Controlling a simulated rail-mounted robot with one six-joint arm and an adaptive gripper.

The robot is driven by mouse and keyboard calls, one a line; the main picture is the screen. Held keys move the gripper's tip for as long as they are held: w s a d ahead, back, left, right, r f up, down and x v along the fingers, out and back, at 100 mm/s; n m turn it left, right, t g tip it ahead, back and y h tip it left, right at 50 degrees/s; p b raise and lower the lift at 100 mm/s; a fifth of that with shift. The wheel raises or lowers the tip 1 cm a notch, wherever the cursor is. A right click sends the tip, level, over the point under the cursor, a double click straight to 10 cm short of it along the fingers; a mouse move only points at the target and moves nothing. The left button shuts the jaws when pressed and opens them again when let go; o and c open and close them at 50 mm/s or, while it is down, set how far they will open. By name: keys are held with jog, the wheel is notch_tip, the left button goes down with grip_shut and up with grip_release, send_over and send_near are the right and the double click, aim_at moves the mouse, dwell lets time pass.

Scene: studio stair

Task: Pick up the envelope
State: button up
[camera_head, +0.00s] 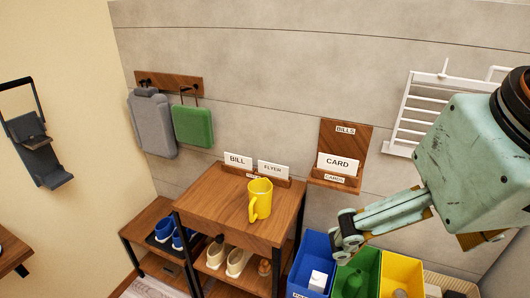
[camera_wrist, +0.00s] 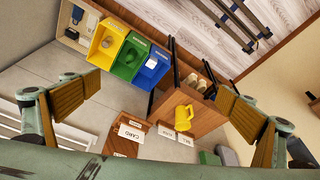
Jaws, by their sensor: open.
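Several white envelope-like papers are in view. Two, marked BILL (camera_head: 237,161) and FLYER (camera_head: 272,170), stand in a wooden holder at the back of the small wooden table. One marked CARD (camera_head: 338,167) stands in a wooden wall rack (camera_head: 344,137) labelled BILLS and CARDS. In the wrist view the CARD paper (camera_wrist: 131,132) and the FLYER paper (camera_wrist: 167,133) show upside down, low in the picture. My gripper (camera_head: 345,237) is open and empty, in front of and below the wall rack, above the bins. Its two fingers (camera_wrist: 158,105) are wide apart in the wrist view.
A yellow mug (camera_head: 261,203) stands on the table (camera_head: 215,195), with shoes on the shelf below. Blue (camera_head: 316,249), green (camera_head: 352,270) and yellow bins stand right of the table. A grey bag (camera_head: 152,125) and a green bag (camera_head: 192,127) hang left. A white rack (camera_head: 405,118) is right.

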dwell(0.4)
jog(key=c, duration=0.5)
jog(key=shift+w, duration=0.1)
